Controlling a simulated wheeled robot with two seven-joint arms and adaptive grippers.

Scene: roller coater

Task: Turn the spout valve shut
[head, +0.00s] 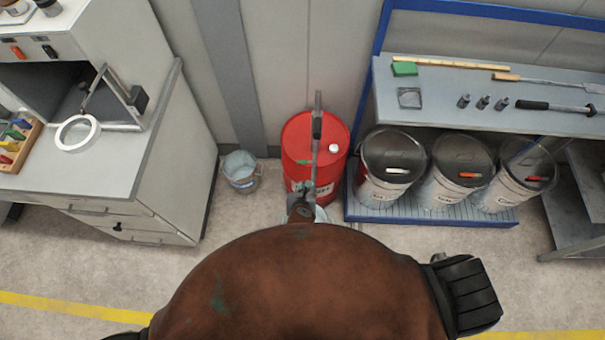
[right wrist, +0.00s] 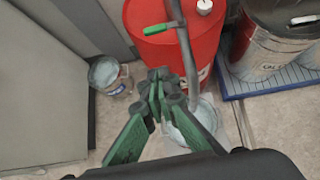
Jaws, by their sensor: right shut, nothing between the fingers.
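The valve's short green handle (head: 303,162) sticks out to the left of the grey spout pipe (head: 317,150), in front of the red drum (head: 298,135). In the right wrist view the green handle (right wrist: 160,28) lies above my fingers and points left, across the pipe (right wrist: 184,45). My right gripper (right wrist: 165,88) is shut and empty. A pale pail (right wrist: 203,120) shows partly behind the fingers. My left gripper is not in view.
A small bucket (head: 241,172) stands left of the drum. Several lidded pails (head: 393,168) stand on a blue rack (head: 430,214) at right, under a tool shelf (head: 450,112). A grey cabinet (head: 165,175) is at left. A brown shape hides the lower middle.

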